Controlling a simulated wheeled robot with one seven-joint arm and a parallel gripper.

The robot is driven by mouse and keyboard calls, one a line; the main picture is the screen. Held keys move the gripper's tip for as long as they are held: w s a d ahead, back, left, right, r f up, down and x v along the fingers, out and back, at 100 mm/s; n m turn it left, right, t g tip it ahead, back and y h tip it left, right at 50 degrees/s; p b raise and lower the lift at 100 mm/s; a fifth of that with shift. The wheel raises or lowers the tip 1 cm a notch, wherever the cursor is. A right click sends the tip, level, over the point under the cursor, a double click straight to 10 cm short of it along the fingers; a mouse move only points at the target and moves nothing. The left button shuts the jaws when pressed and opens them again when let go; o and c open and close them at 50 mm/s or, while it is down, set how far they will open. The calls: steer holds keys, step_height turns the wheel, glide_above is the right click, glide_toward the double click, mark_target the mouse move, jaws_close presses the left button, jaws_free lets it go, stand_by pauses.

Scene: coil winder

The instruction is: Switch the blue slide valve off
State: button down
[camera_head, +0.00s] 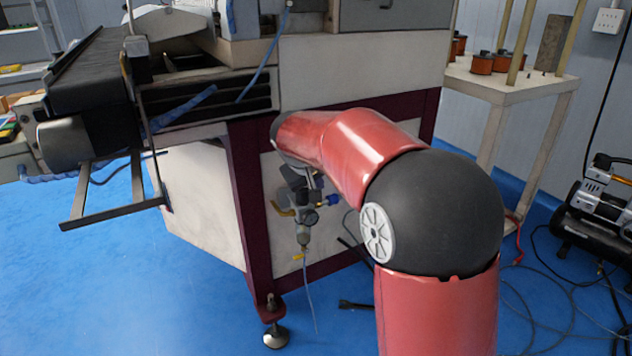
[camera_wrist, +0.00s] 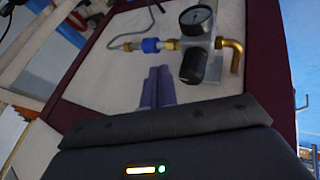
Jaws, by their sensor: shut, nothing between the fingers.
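The blue slide valve (camera_wrist: 151,45) is a small blue sleeve in the brass-fitted air line in the wrist view. It also shows in the head view (camera_head: 333,199), to the right of the regulator. My gripper (camera_wrist: 160,70) is shut and empty. Its two fingers lie side by side, with the tips just below the blue sleeve in the wrist view. I cannot tell whether they touch it. In the head view my arm hides part of the area above the valve.
Beside the valve are a round pressure gauge (camera_wrist: 197,18), a black regulator knob (camera_wrist: 199,67) and a brass elbow (camera_wrist: 233,52). A dark red machine frame (camera_head: 250,200) surrounds the pale panel behind. An air compressor (camera_head: 600,205) stands at the right on the blue floor.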

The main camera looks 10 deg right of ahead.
mark_target(334, 194)
steer(key=x, duration=0.6)
steer(key=shift+f, duration=0.15)
steer(key=shift+w+d, duration=0.1)
steer(key=shift+w, duration=0.05)
steer(key=shift+w+d, duration=0.15)
steer(key=shift+d, duration=0.45)
steer(key=shift+w+d, duration=0.2)
steer(key=shift+d, duration=0.4)
